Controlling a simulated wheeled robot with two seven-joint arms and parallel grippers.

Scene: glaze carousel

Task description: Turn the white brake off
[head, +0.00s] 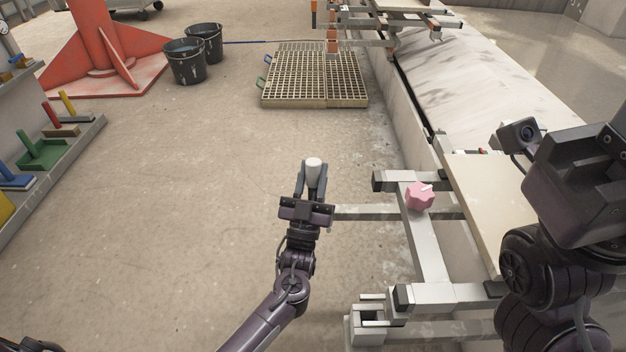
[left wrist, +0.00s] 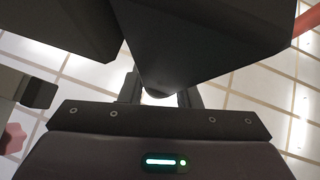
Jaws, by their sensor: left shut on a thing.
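The white brake handle (head: 314,164) shows as a pale rounded end between the fingertips of my left gripper (head: 313,176) in the head view. My left gripper is shut on it. A sliver of white also shows between the fingers in the left wrist view (left wrist: 156,99), with most of it hidden. A grey bar (head: 375,213) runs right from beside my left wrist to the metal frame. My right arm is at the right edge of the head view; its fingertips are not visible.
A pink lobed knob (head: 419,196) sits on the metal frame (head: 430,245) right of my left gripper. A pale board (head: 490,200) lies beyond it. A slatted grate (head: 315,78), black buckets (head: 184,62) and a red stand (head: 100,65) are farther back.

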